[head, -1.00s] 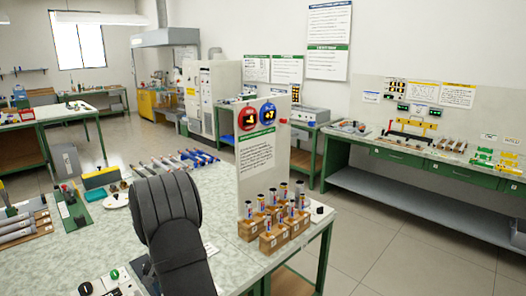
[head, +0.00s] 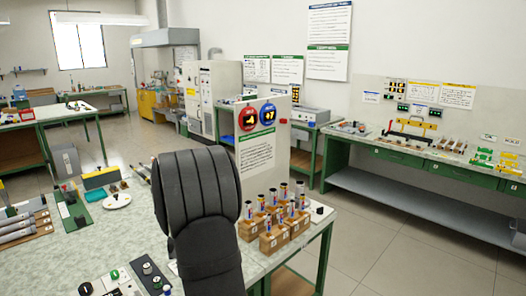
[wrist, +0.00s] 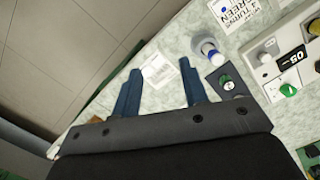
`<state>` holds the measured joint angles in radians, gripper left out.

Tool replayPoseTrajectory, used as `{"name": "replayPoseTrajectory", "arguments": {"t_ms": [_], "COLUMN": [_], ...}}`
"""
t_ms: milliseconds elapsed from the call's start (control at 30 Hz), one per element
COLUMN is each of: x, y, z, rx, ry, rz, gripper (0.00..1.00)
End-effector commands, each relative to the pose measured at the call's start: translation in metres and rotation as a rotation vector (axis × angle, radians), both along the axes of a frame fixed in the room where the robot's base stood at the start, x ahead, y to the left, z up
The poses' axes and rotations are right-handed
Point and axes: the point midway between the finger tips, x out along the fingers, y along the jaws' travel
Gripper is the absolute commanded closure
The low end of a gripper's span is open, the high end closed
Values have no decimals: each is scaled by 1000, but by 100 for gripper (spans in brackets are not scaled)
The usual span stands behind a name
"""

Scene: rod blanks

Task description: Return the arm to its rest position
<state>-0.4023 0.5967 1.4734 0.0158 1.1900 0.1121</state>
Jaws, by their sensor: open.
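My gripper (wrist: 158,88) shows in the wrist view with its two blue fingers spread apart and nothing between them. It is above the pale speckled table top (wrist: 165,45), near a small white label. In the head view my dark grey arm rises in the middle front of the picture, and the gripper itself is not visible there. The arm covers part of the table (head: 100,245) and most of the rods lying behind it.
Wooden blocks holding upright rods (head: 275,242) stand close right of my arm, before a white sign board (head: 256,160). A control box with a green knob (wrist: 288,88) and a white-and-blue cylinder (wrist: 208,50) are near the gripper. Grey rods (head: 20,235) lie at left.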

Motion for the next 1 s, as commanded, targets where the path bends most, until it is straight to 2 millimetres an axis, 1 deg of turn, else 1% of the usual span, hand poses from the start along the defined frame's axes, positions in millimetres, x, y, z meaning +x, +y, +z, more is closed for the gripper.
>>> {"name": "replayPoseTrajectory", "arguments": {"t_ms": [33, 200, 500, 700, 733, 833, 1000], "x": [-5, -19, -48, -69, -72, -70, -70], "y": [11, 42, 93, 122, 126, 123, 123], "z": [-3, -10, -22, -30, -31, -47, -59], "rx": [-1, -2, -1, -2, -1, -2, -2], "ry": [0, -2, 0, 1, 1, 4, 2], "rz": [51, 218, 509, 689, 711, 701, 700], "gripper": [60, 60, 60, 60, 60, 60, 60]}}
